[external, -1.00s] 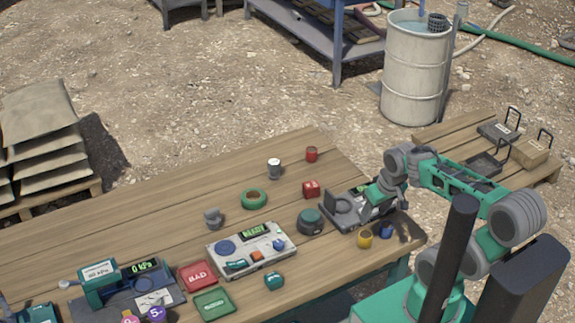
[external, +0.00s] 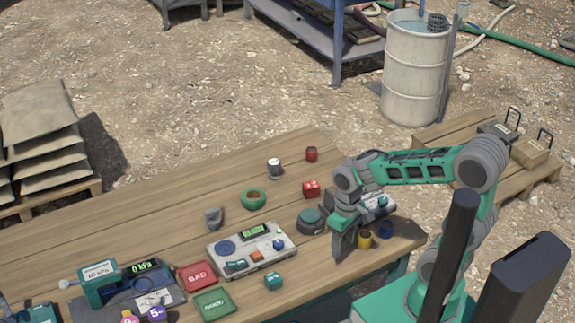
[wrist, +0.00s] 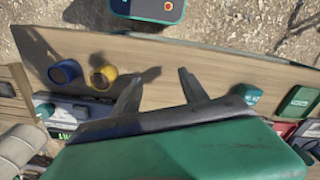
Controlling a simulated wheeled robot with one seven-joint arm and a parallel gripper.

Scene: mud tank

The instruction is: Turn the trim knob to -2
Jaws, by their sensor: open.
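The grey READY control box (external: 240,262) stands mid-table in the external view, with a round blue dial (external: 226,247) at its left and a small blue knob (external: 278,244) at its right. A second grey device (external: 378,212) stands further right, partly hidden behind my arm; its left end shows in the wrist view (wrist: 85,112). No trim label or scale is readable, so I cannot tell which control is the trim knob. My gripper (external: 340,252) points down over the table's near right part, right of the READY box. Its two fingers (wrist: 157,92) are apart and empty.
A yellow cup (external: 365,239) and a blue cup (external: 386,230) stand close right of my gripper. A dark green round object (external: 311,221) lies just behind it. A teal cube (external: 273,281) and the red BAD tray (external: 197,277) are to the left. Bare planks lie between cube and gripper.

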